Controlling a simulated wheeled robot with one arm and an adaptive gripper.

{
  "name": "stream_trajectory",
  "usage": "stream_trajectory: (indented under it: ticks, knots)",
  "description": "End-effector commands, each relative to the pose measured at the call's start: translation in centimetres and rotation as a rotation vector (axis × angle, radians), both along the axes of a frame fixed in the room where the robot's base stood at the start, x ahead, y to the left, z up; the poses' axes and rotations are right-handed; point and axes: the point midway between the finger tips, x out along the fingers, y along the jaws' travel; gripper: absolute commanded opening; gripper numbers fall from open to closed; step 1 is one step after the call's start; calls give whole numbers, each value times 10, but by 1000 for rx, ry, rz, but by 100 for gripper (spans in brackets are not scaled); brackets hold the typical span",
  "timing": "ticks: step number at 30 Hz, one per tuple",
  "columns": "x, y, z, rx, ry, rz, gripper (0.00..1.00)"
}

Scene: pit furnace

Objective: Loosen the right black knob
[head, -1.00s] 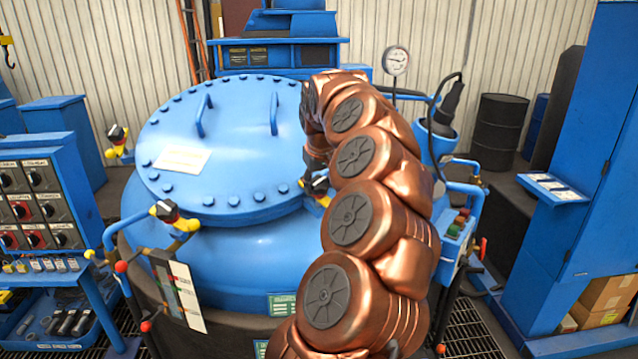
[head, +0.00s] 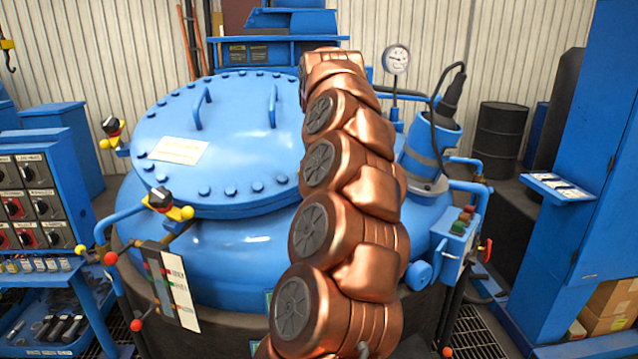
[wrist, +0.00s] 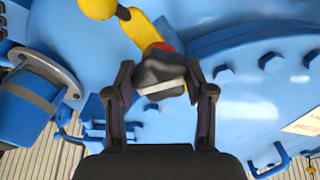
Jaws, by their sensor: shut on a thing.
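The right black knob (wrist: 160,72) shows in the wrist view, on a red collar and a yellow arm with a yellow ball end. My gripper (wrist: 164,80) has one finger on each side of this knob and is shut on it. In the head view my copper arm hides both the gripper and this knob. Two other black knobs show there, one at the front left (head: 160,197) and one at the far left (head: 112,125) of the blue furnace lid (head: 225,150).
The lid carries bolts and two upright handles. A blue cylinder (head: 430,150) with a cable and a button box (head: 458,232) stand right of my arm. A control panel (head: 35,205) is at the left and a blue cabinet (head: 595,150) at the right.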

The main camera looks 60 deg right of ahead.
Motion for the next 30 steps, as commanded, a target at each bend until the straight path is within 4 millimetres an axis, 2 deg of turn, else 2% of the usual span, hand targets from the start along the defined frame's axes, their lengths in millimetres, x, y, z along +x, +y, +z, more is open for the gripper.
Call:
stream_trajectory:
  ticks: [15, 16, 23, 30]
  knots:
    - [-1, 0, 0, 13, -16, -48, 19]
    - [-1, 0, 0, 13, -16, -48, 54]
    - [0, 0, 0, 13, -16, -47, 78]
    - [0, 0, 0, 13, -17, -45, 79]
